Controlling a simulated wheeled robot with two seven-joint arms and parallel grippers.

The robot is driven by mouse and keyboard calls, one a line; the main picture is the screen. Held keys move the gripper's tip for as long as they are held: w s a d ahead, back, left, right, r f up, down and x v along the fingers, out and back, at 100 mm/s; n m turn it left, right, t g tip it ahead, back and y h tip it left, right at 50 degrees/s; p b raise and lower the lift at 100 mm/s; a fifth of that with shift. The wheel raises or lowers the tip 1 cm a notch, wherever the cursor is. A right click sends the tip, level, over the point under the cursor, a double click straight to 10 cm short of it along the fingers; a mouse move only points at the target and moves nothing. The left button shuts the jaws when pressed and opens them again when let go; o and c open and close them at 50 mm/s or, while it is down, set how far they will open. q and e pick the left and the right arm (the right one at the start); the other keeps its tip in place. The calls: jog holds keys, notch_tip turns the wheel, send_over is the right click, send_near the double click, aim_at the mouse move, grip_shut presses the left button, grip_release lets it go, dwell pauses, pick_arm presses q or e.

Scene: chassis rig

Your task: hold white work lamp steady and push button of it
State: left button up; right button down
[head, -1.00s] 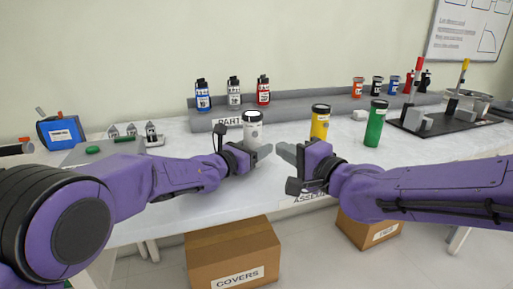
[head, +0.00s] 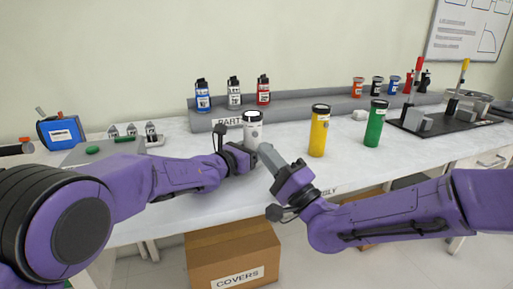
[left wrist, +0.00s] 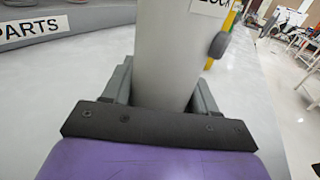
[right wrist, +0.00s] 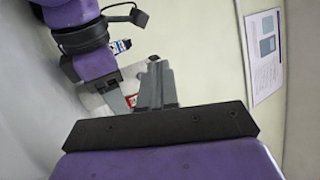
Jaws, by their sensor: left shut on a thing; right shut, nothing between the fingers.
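A yellow cylinder (head: 319,133) and a green cylinder (head: 375,125) stand to the right of my right gripper. Several small bottles stand on the grey shelf (head: 300,109) behind. A blue device (head: 61,132) is at the left. A covers box (head: 230,255) is below the table edge.

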jog(key=shift+w+a, duration=0.25)
jog(key=shift+w, duration=0.7)
jog(key=shift+w+a, duration=0.2)
jog(key=shift+w, duration=0.75)
jog(key=shift+w+a, duration=0.25)
jog(key=shift+w, duration=0.7)
jog(key=shift+w+a, duration=0.1)
jog(key=shift+w, duration=0.3)
jog(key=shift+w, duration=0.2)
jog(key=shift+s, duration=0.65)
pick_arm(q)
jog(key=o, duration=1.3)
pick_arm(e)
jog(key=s+d, duration=0.1)
jog(key=s, duration=0.4)
jog(key=shift+s+d, duration=0.35)
jog(key=shift+s, duration=0.05)
